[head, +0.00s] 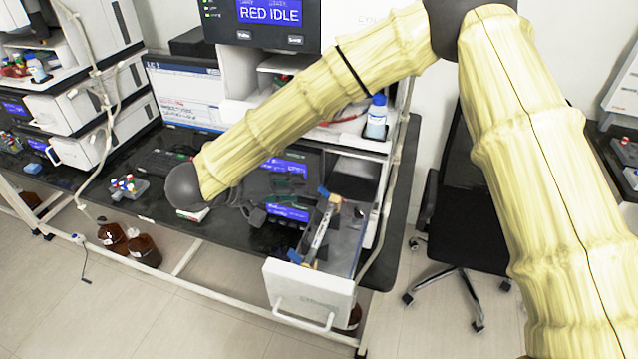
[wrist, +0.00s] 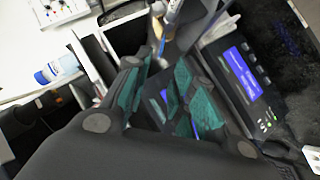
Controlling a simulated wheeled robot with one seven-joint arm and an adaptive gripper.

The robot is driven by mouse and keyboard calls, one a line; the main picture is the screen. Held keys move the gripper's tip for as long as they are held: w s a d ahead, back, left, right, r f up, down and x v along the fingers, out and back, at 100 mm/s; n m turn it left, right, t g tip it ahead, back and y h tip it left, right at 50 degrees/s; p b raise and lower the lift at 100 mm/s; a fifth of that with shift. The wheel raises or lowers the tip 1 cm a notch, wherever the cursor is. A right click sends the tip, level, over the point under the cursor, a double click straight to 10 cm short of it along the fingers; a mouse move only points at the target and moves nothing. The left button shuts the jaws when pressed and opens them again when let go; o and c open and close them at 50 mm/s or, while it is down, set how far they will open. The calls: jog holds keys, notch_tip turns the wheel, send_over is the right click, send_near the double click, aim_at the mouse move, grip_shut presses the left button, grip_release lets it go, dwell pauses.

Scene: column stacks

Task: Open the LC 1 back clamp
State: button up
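A pulled-out drawer (head: 308,300) of the central instrument holds a slim pale column (head: 322,226) lying lengthwise. A blue clamp (head: 324,191) sits at the column's back end, and another blue clamp (head: 294,256) at its front end. My gripper (head: 302,198) is just left of the back clamp, seemingly apart from it; the exact gap is unclear. In the wrist view, the teal-padded fingers of my gripper (wrist: 158,92) are spread with nothing between them. Part of the column and a clamp seem to show beyond the fingertips, but they are partly hidden.
A dark instrument with a lit blue display (wrist: 243,75) stands close beside the fingers. A blue-capped bottle (head: 376,117) stands on a shelf behind the drawer. A monitor (head: 185,92) and keyboard (head: 165,162) are at the left. A black chair (head: 465,215) is right of the bench.

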aim_at(321, 189)
jog(key=p+x, duration=0.2)
jog(key=x, duration=0.6)
jog(key=shift+w+d, duration=0.1)
jog(key=shift+w, duration=0.05)
jog(key=shift+d+f+p, duration=0.1)
jog(key=shift+d+p, duration=0.2)
jog(key=shift+d, duration=0.05)
jog(key=shift+w+f, duration=0.25)
jog(key=shift+f, duration=0.1)
jog(key=shift+s+d+r, duration=0.1)
jog(key=shift+s, duration=0.1)
grip_shut()
jog(key=shift+d, duration=0.15)
jog(key=shift+s+r, duration=0.1)
